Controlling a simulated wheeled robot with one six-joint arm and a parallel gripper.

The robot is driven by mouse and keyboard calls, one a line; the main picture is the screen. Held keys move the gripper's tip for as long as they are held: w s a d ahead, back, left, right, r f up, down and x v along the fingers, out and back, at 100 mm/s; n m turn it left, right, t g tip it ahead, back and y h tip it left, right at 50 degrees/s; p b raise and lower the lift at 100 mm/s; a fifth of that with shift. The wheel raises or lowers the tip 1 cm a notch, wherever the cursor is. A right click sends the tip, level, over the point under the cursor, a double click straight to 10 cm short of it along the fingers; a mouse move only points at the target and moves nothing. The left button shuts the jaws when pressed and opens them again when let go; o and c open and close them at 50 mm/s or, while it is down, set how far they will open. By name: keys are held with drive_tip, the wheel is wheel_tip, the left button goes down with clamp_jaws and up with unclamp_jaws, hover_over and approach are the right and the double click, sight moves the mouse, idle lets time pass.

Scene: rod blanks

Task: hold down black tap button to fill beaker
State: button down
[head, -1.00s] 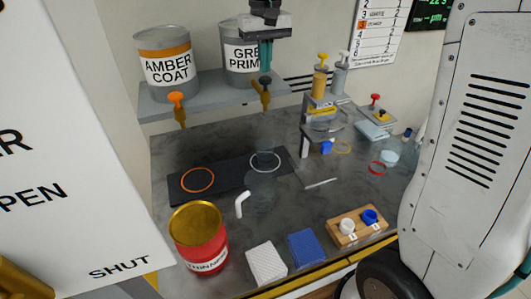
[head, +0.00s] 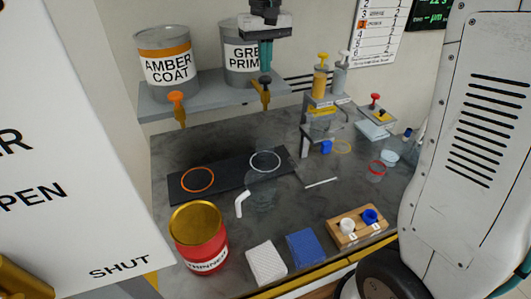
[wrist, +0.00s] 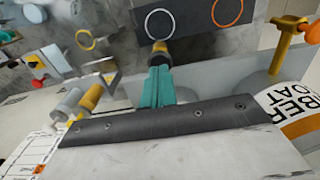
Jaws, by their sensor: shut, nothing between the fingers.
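The black tap button (head: 265,80) tops the brass tap (head: 266,98) below the grey primer can (head: 243,62). My gripper (head: 266,66) has its teal fingers closed together, pointing down, just over this button. I cannot tell whether they touch it. The beaker is hard to make out. Faint clear glass (head: 262,190) shows near the white ring (head: 265,161) on the dark mat, but its outline and contents are unclear.
The amber coat can (head: 164,62) and its orange-topped tap (head: 177,105) stand left on the same shelf (head: 213,100). A red thinner can (head: 200,245), white and blue pads and a wooden block (head: 358,232) line the front. Pump bottles (head: 320,80) stand right of my gripper.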

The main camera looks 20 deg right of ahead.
drive_tip(key=shift+f, duration=0.25)
drive_tip(key=shift+f, duration=1.25)
idle(1.8)
wheel_tip(320, 180, up, 7)
drive_tip(key=shift+r, duration=0.1)
idle(0.4)
drive_tip(key=s+d+f, duration=0.1)
drive_tip(key=s+f, duration=0.1)
drive_tip(key=s, duration=0.8)
drive_tip(key=s+d+f+t, duration=0.1)
drive_tip(key=s+f, duration=0.2)
drive_tip(key=s, duration=0.8)
drive_tip(key=s+d+f, duration=0.1)
drive_tip(key=s+f, duration=0.2)
drive_tip(key=s, duration=0.8)
drive_tip(key=shift+f, duration=0.25)
